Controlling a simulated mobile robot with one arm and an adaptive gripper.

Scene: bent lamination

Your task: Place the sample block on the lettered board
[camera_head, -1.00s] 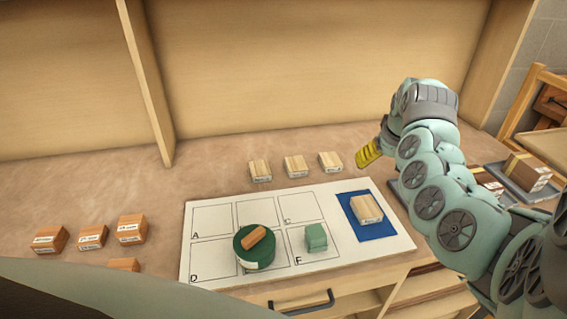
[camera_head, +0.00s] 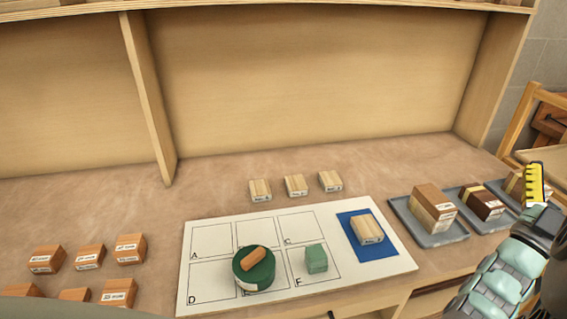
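The lettered board (camera_head: 216,268) lies on the bench with outlined cells; A, C, D and F are readable. A round green object (camera_head: 253,276) with an orange-brown block (camera_head: 254,258) on top covers part of the lower middle cell. A small green block (camera_head: 316,258) sits in cell F. A pale wood block (camera_head: 367,229) rests on the board's blue patch (camera_head: 377,252). Which block is the sample block I cannot tell. My gripper (camera_head: 535,185), with yellow fingers, is at the far right, in front of the rightmost tray, away from the board. Its opening is unclear.
Grey trays (camera_head: 439,238) at right hold two-tone blocks (camera_head: 434,207) and (camera_head: 482,203). Several pale blocks (camera_head: 296,185) stand behind the board. Several reddish blocks (camera_head: 90,256) stand at left. A vertical divider (camera_head: 148,100) rises at the back. Upper cells A and C are clear.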

